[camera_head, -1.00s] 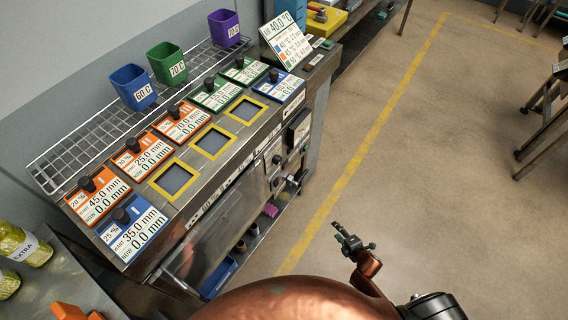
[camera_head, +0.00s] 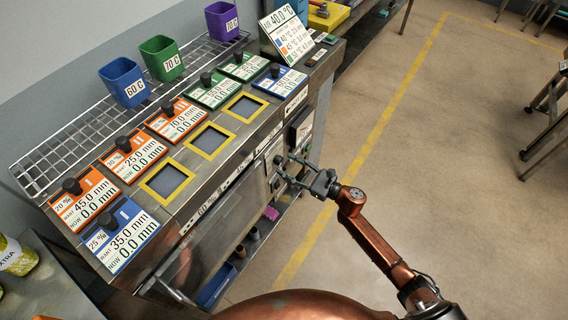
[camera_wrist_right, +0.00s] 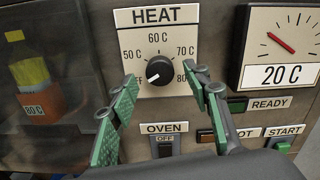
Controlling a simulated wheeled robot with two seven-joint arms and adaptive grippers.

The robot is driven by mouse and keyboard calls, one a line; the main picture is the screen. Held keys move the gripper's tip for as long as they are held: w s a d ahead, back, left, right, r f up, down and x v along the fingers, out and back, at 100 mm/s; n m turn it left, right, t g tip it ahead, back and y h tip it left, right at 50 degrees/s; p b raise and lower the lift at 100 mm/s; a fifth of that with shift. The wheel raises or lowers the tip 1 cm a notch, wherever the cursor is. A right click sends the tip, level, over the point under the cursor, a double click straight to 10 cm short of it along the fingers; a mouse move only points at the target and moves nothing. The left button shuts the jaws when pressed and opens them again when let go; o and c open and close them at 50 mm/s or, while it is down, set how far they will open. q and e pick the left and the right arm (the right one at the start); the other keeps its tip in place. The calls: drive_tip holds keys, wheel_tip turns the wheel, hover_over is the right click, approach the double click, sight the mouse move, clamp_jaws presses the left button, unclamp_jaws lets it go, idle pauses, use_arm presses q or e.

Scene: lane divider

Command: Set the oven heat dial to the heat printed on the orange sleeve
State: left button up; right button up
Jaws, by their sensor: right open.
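The heat dial (camera_wrist_right: 160,70) is a round black knob on a white plate in the right wrist view. Marks for 50 C, 60 C, 70 C and 80 C surround it, and its white pointer mark faces lower left, below 50 C. The orange sleeve (camera_wrist_right: 43,103), printed 80 C, shows behind the dark oven window at left, with something yellow in it. My right gripper (camera_wrist_right: 160,76) is open, one green-padded finger on each side of the dial; contact cannot be told. In the head view the right gripper (camera_head: 282,170) is at the oven's control panel. My left gripper is out of view.
A temperature gauge (camera_wrist_right: 283,48) reads 20 C. Below the dial are the oven switch (camera_wrist_right: 166,145), reading OFF, and the READY and START controls. Blue (camera_head: 125,82), green (camera_head: 161,58) and purple (camera_head: 222,21) bins stand on a wire rack.

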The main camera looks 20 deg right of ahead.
drive_tip(key=shift+x, duration=1.1)
drive_tip(key=c, duration=1.1)
